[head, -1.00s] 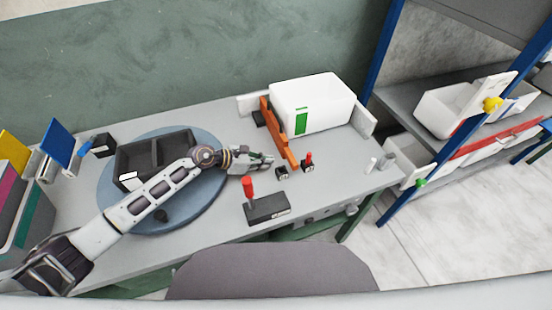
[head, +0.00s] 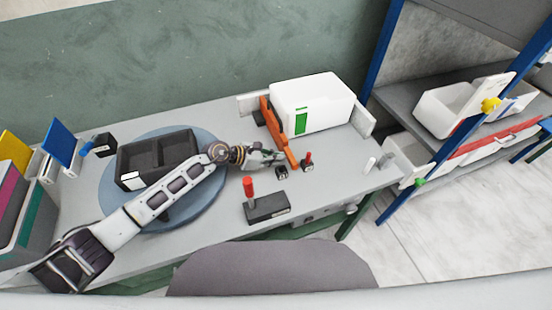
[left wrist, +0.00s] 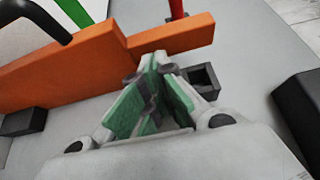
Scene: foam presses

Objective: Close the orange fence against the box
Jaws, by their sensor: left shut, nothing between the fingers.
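The orange fence (head: 277,131) stands upright on the table along the left side of the white box (head: 312,103), which has a green stripe. In the left wrist view the fence (left wrist: 70,72) runs across the upper part of the picture. My left gripper (head: 283,157) is shut and empty, its fingertips at the near part of the fence on the side away from the box. In the left wrist view its green-padded fingertips (left wrist: 158,62) are at the fence's lower edge; I cannot tell whether they touch it. My right gripper is not in view.
A small red-handled clamp (head: 307,162) stands by the fence's near end. A dark block with a red lever (head: 266,207) lies nearer the front edge. A black divided tray (head: 144,158) sits on a blue round turntable (head: 113,198) at left. White end plates flank the box.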

